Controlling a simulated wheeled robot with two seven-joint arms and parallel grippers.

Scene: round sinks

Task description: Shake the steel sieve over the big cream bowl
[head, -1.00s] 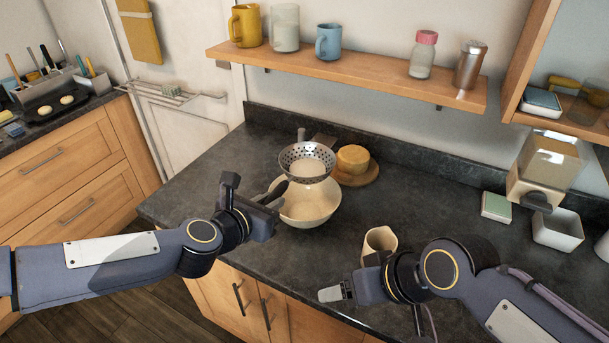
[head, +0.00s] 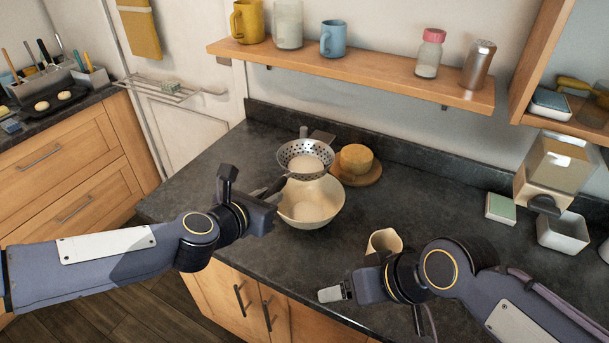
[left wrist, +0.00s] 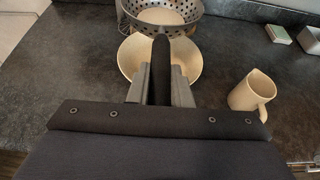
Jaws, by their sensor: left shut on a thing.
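The steel sieve (head: 305,150), a perforated bowl with a dark handle (left wrist: 161,70), is held over the far part of the big cream bowl (head: 312,213). Pale powder (head: 306,163) lies in the sieve. My left gripper (head: 270,200) is shut on the sieve's handle; in the left wrist view its fingers (left wrist: 161,88) close on both sides of it. Some pale stuff (head: 303,208) shows in the bottom of the cream bowl, which also shows in the left wrist view (left wrist: 128,62). My right gripper (head: 337,292) is near the counter's front edge, apart from these things; its jaw opening is unclear.
A cream jug (head: 384,241) stands right of the bowl, close to my right arm. A shelf (head: 370,75) with mugs and jars runs above.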

